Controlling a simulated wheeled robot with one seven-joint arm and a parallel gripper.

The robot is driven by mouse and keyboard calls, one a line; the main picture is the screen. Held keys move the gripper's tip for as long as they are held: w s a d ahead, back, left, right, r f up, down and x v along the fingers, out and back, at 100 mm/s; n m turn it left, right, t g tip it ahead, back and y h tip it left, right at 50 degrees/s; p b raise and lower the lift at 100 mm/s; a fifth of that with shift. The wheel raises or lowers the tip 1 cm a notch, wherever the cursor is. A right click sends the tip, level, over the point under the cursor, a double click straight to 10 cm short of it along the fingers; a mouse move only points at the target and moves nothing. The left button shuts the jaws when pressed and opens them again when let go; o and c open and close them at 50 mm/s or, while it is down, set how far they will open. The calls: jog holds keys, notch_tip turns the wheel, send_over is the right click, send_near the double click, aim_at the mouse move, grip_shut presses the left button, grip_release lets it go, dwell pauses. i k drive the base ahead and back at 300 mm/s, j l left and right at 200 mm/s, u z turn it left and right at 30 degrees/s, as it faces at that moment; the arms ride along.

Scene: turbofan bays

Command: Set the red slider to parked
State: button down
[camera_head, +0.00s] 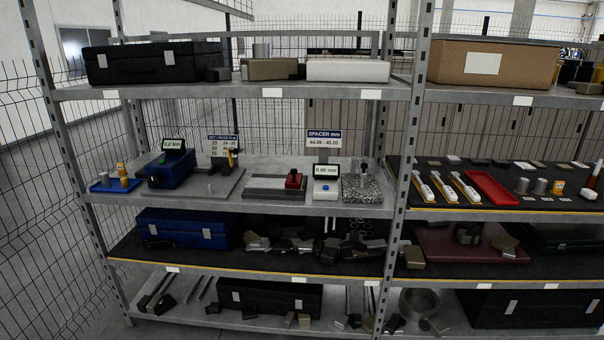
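The red slider (294,181) is a small red block with a dark knob on top. Any marking for the parked position is too small to read. My gripper is not in view.
Left of the track are a blue device (172,166) and a blue tray (114,184). Right of it are a small display reading 0.00 (326,182) and a speckled block (362,184). A shelf post (407,140) stands farther right. The upper shelf (230,92) overhangs.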

aim_at(293, 179)
jog(key=i+u, duration=0.2)
jog(key=i, duration=0.2)
jog(key=i+l+u, duration=0.15)
jog(key=i, duration=0.3)
jog(key=i+l+u, duration=0.2)
jog(key=i, duration=0.2)
jog(key=i+l+u, duration=0.35)
jog(key=i+u, duration=0.15)
jog(key=i+l+u, duration=0.5)
jog(key=l, duration=0.1)
